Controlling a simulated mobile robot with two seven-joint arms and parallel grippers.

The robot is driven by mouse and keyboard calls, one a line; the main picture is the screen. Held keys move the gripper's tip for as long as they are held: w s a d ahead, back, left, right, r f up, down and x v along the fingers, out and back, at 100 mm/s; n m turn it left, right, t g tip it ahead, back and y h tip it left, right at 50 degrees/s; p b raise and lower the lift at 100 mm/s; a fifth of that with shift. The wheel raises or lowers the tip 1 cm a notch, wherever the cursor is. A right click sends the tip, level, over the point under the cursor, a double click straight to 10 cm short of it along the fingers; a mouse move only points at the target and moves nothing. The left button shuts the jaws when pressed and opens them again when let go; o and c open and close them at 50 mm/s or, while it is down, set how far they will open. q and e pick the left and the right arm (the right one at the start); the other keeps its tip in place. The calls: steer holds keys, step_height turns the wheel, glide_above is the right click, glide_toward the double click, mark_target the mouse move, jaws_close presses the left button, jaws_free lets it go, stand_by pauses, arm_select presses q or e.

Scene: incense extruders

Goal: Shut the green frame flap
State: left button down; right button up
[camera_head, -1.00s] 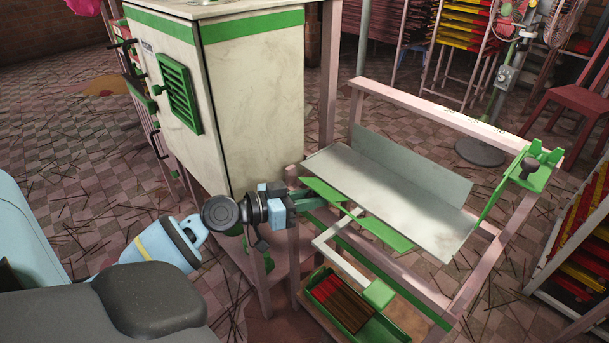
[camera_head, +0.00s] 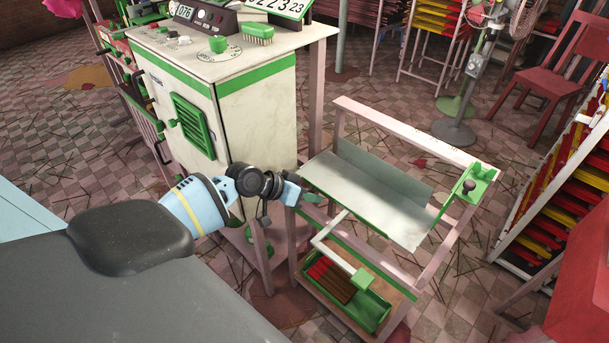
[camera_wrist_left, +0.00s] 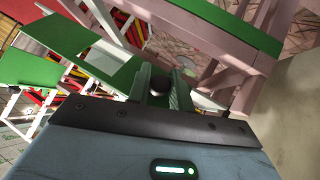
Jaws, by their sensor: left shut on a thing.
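The pinkish stand carries a grey metal tray (camera_head: 395,200) with a green flap (camera_head: 345,207) showing along its near edge in the head view. A green panel, apparently the flap (camera_wrist_left: 118,76), lies left of the fingers in the left wrist view. My left gripper (camera_head: 309,196) is at the tray's left corner, by the stand's left post. It is shut on a dark round knob (camera_wrist_left: 158,84), seen between the fingers in the left wrist view. What the knob is fixed to is hidden. My right gripper is out of view.
A cream cabinet (camera_head: 262,125) with green trim stands close left of the stand. Below the tray, a green box (camera_head: 372,312) holds red and brown sticks on the lower shelf (camera_head: 408,298). A red chair (camera_head: 545,75) and racks stand at the right. Tiled floor lies behind the stand.

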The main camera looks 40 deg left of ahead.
arm_select(q)
steer(key=w+r+g+p, duration=0.1)
steer(key=r+g+p, duration=0.1)
steer(key=shift+p, duration=0.35)
steer(key=shift+w+d+n+g+y+p, duration=0.1)
steer(key=shift+w+n+g+y+p, duration=0.2)
steer(key=shift+g, duration=0.4)
steer(key=shift+w+n+g+y+p, duration=0.1)
steer(key=shift+w+n+g+p, duration=0.2)
steer(key=shift+g, duration=0.4)
steer(key=shift+s, duration=0.1)
steer(key=c, duration=1.3)
jaws_free()
steer(key=shift+g, duration=0.3)
steer(key=shift+c, duration=0.2)
